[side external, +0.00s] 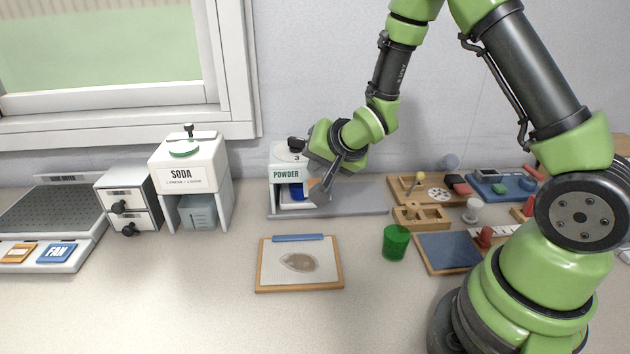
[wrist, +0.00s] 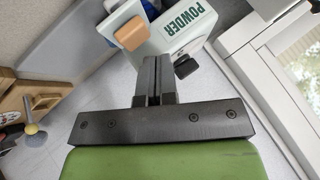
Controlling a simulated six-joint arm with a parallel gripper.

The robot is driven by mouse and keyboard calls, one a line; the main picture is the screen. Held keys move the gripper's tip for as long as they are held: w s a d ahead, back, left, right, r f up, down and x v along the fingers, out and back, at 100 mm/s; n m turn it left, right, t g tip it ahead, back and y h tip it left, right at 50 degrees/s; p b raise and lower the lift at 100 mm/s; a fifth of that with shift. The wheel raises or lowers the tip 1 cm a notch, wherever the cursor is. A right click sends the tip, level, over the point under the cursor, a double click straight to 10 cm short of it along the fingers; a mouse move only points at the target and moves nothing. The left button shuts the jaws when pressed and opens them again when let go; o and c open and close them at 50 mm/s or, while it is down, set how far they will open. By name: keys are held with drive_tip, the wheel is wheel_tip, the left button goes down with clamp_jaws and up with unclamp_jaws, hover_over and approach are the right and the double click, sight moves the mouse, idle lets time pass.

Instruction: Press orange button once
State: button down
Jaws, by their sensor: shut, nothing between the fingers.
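The white POWDER dispenser (side external: 286,175) stands near the wall. An orange button-like block (wrist: 132,33) sticks out from its side in the wrist view; in the side view an orange patch (side external: 313,184) shows beside my gripper, partly hidden. My gripper (side external: 327,186) is shut and empty, tilted down at the right side of the dispenser. In the wrist view the closed fingertips (wrist: 153,60) point toward the dispenser, near the orange block; I cannot tell whether they touch. Another orange button (side external: 17,253) sits on the panel at far left, beside a blue FAN button (side external: 56,252).
A blue cup (side external: 297,191) is under the dispenser. The SODA dispenser (side external: 187,170) and drawers (side external: 128,200) stand left. Wooden trays (side external: 420,217) crowd the right. The front counter is clear.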

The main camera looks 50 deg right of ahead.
drive_tip(key=shift+r, duration=0.1)
drive_tip(key=shift+r, duration=2.4)
drive_tip(key=shift+s+r, duration=0.1)
drive_tip(key=shift+r, duration=0.1)
drive_tip(key=s+a+r+n+y, duration=0.1)
drive_tip(key=s+a+r+n, duration=0.25)
drive_tip(key=s+r, duration=0.65)
drive_tip(key=s+a+r+n+g+y, duration=0.1)
drive_tip(key=s+a, duration=0.1)
drive_tip(key=s, duration=0.4)
drive_tip(key=s+a+r+n+y, duration=0.1)
drive_tip(key=s+a+n, duration=0.1)
drive_tip(key=s, duration=0.4)
drive_tip(key=shift+a+r+g, duration=0.2)
drive_tip(key=shift+r+g, duration=0.1)
drive_tip(key=shift+g, duration=0.1)
